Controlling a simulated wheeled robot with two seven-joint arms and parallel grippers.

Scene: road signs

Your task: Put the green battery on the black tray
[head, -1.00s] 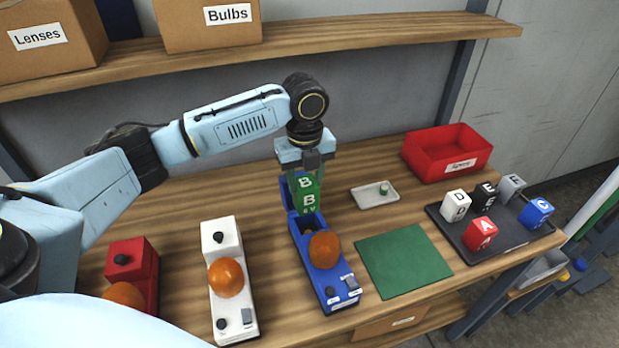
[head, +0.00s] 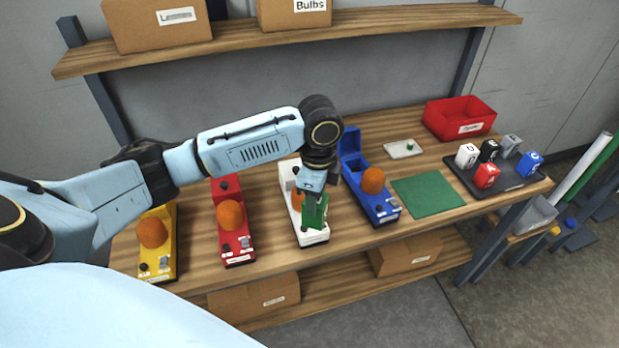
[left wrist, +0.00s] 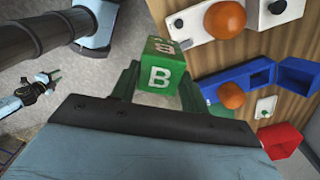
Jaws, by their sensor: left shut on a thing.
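The green battery (left wrist: 160,72), a block marked with a white B, is held in my left gripper (head: 312,200), which is shut on it. In the head view the battery (head: 316,212) is in front of the white sign unit (head: 311,236) and partly covers it; I cannot tell its exact height. The black tray (head: 512,186) lies at the right end of the table and holds several blocks: white, black, grey, blue and red.
The blue unit (head: 384,211) has its lid up and an orange lamp (head: 372,180). Red (head: 238,247) and yellow (head: 157,267) units stand left. A shelf (head: 280,48) runs above.

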